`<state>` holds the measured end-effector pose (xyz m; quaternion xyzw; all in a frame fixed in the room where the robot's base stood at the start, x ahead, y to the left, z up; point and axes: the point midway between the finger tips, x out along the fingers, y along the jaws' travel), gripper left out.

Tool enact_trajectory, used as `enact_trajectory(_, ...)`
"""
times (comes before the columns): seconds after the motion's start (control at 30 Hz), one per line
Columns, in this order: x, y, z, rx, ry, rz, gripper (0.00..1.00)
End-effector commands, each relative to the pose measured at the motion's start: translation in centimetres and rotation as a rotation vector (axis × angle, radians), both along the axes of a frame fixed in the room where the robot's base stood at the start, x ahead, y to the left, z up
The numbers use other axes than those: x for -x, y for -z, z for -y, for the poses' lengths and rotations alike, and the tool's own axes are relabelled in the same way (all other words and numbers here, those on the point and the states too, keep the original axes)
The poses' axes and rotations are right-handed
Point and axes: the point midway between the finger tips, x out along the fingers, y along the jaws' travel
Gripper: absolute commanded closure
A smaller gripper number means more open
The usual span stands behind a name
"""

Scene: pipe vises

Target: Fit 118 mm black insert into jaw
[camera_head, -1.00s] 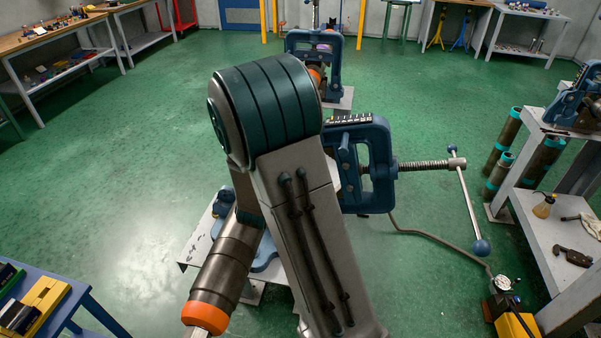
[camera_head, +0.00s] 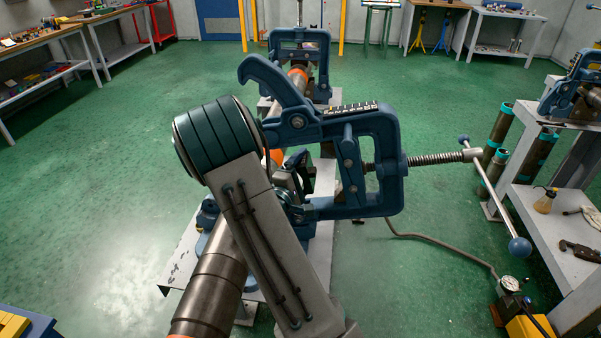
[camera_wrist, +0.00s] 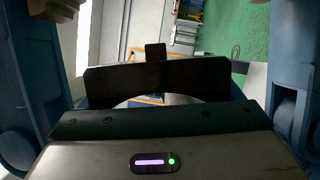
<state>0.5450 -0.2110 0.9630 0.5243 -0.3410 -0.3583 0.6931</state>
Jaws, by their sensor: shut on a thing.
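The black insert (camera_wrist: 155,80), a dark plate with a curved cutout, is in front of my gripper (camera_wrist: 155,100) in the wrist view. My gripper is shut on it. Blue vise sides stand close at the left and right of that view. In the head view the blue pipe vise (camera_head: 384,150) stands at the centre, its hooked arm (camera_head: 262,76) raised and its screw pointing right. My arm reaches down to the vise's left side, where my fingers and the insert are mostly hidden. I cannot tell whether the insert touches the jaw.
A long dark pipe (camera_head: 215,288) runs past my arm toward a second blue vise (camera_head: 318,68) behind. A screw handle (camera_head: 495,195) juts out right, near a grey shelf (camera_head: 548,228). A hose (camera_head: 440,250) lies on the floor. Open green floor lies left.

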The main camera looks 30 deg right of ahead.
Motion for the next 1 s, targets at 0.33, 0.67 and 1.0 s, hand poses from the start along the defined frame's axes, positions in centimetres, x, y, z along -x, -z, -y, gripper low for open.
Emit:
enact_trajectory(0.33, -0.2, 0.6, -0.3, 0.000, -0.008, -0.003, 0.40)
enact_trajectory(0.67, 1.4, -0.1, 1.9, 0.000, -0.002, -0.003, 0.40)
enact_trajectory(1.0, 3.0, -1.0, 4.0, 0.000, -0.001, -0.001, 0.40)
